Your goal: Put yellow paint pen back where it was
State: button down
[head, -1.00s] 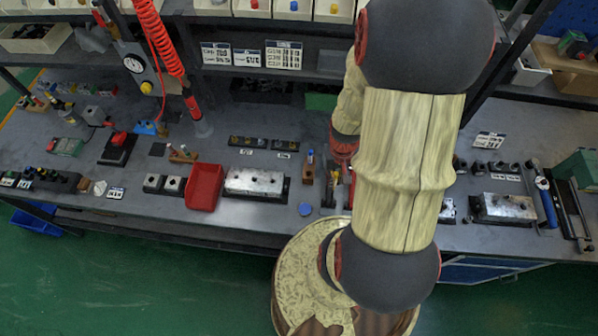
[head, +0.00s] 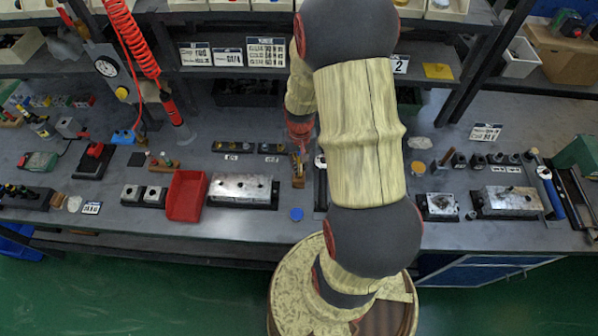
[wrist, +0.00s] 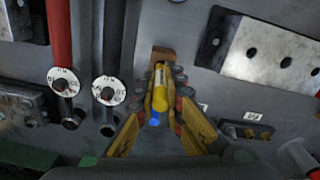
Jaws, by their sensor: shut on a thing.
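The yellow paint pen (wrist: 161,85) is between the fingertips of my gripper (wrist: 160,94) in the wrist view, with the yellow fingers closed on its sides. A wooden pen stand (wrist: 163,54) shows just beyond it, and a blue piece (wrist: 154,119) shows between the fingers. In the head view my gripper (head: 301,146) is at the wooden stand (head: 298,180), partly hidden by my arm. I cannot tell whether the pen touches the stand or is in one of its holes.
A metal valve block (head: 240,187) and a red tray (head: 186,195) lie left of the stand in the head view. A blue disc (head: 296,214) lies on bare bench in front.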

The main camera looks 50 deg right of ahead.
jog(key=shift+w+f+b, duration=0.15)
jog(key=shift+f+b, duration=0.5)
jog(key=shift+f, duration=0.3)
jog(key=shift+w+f+b, duration=0.1)
jog(key=shift+f+b, duration=0.55)
jog(key=shift+f, duration=0.25)
jog(key=shift+f, duration=0.1)
jog(key=c, duration=1.9)
grip_release()
notch_tip(320, 180, up, 12)
jog(key=shift+r+p, duration=0.1)
jog(key=shift+p, duration=1.15)
jog(key=s+a+r+n+t, duration=0.1)
jog(key=a+r+n+t, duration=0.35)
jog(key=a+r, duration=1.3)
jog(key=s+a+r+n+t, duration=0.1)
jog(key=s+a+r+n, duration=0.1)
jog(key=s+a+r, duration=0.3)
jog(key=shift+s+r, duration=0.75)
jog(key=shift+r, duration=0.05)
